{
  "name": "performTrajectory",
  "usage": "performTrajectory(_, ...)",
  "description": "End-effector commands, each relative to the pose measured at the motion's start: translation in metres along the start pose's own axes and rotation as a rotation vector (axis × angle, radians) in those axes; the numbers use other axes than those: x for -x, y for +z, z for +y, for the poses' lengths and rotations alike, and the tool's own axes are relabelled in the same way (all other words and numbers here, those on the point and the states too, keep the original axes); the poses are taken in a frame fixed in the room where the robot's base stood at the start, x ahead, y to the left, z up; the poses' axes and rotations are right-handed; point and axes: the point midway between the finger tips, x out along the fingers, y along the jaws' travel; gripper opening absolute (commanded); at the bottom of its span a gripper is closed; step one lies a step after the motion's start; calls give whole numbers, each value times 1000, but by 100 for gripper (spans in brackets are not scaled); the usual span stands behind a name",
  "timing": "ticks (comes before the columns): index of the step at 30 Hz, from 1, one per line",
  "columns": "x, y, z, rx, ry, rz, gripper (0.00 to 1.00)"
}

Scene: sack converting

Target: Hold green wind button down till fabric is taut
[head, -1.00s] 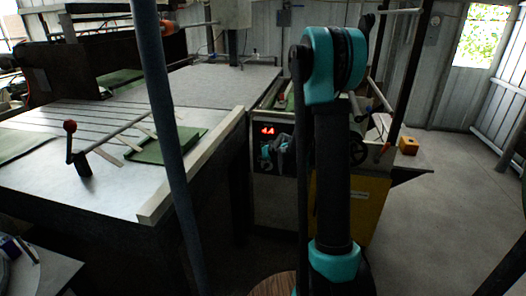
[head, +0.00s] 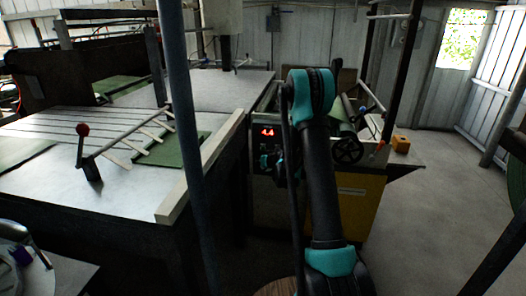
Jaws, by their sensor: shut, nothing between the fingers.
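The winding machine's control panel (head: 262,146) is on the front of the machine in the middle of the head view, with a lit red display (head: 267,132). My gripper (head: 271,162) is small and dark in front of the panel, just below the display. It is shut with nothing in it, and partly hidden by my own arm. The green wind button cannot be made out; whether the fingertips touch it, I cannot tell. A pale green fabric roll (head: 342,112) shows behind my arm on the machine. Its tautness cannot be judged.
A long table (head: 60,205) with green sheets and a red-knobbed lever (head: 83,130) fills the left. A black handwheel (head: 348,150) is right of my arm. The floor (head: 440,190) at right is clear.

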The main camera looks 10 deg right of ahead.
Motion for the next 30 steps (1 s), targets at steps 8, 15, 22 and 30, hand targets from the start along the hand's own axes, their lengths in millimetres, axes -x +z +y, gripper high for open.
performTrajectory(8,-8,-6,6,0,0,0,0)
performTrajectory(15,-30,-22,22,0,0,0,0)
performTrajectory(22,-49,-36,36,0,1,-1,0)
performTrajectory(30,-60,-44,44,0,0,-1,0)
